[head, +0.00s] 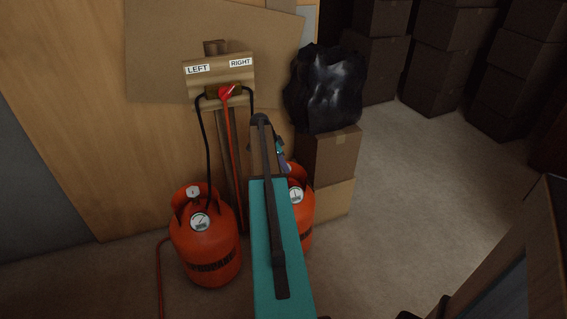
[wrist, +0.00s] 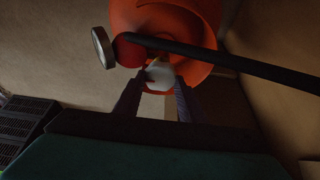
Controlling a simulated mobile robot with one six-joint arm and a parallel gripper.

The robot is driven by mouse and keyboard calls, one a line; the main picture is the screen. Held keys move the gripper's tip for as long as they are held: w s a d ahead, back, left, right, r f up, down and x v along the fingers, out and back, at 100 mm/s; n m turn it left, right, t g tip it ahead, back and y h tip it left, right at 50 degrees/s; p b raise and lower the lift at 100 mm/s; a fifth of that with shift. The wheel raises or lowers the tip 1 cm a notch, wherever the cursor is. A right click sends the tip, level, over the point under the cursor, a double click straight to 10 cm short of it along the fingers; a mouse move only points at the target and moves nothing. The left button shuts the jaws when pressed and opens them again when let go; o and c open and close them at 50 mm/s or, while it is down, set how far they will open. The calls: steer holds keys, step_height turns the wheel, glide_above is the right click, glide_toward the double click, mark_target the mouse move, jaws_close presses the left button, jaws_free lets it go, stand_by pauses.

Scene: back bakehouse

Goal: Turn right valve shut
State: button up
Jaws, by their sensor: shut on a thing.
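The right gas bottle (head: 306,222) is orange and stands partly behind my teal arm in the head view. Its top fills the upper part of the wrist view (wrist: 205,22). The right valve's pale knob (wrist: 160,72) sits on that top, between my fingertips. My gripper (wrist: 161,80) is shut on this knob from the near side. The knob's marking and how far it is turned cannot be told. In the head view my arm hides the right valve. The left gas bottle (head: 208,243), also orange, has its own grey valve (head: 193,191) on top, clear of my gripper.
A black hose (wrist: 240,65) with a red nut (wrist: 127,50) and gauge (wrist: 102,47) passes close above my fingers. A board (head: 215,75) labelled LEFT and RIGHT carries a red lever (head: 228,91). Boxes (head: 328,153) bearing a black bag (head: 326,88) stand beside the right bottle.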

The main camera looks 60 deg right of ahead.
steer(key=shift+s+d, duration=0.2)
steer(key=shift+s, duration=0.05)
steer(key=o, duration=1)
steer(key=shift+o, duration=0.2)
steer(key=shift+w+a, duration=0.1)
steer(key=shift+r, duration=0.1)
steer(key=v, duration=1.3)
steer(key=shift+w+r, duration=0.15)
steer(key=shift+r, duration=0.2)
steer(key=shift+a, duration=0.1)
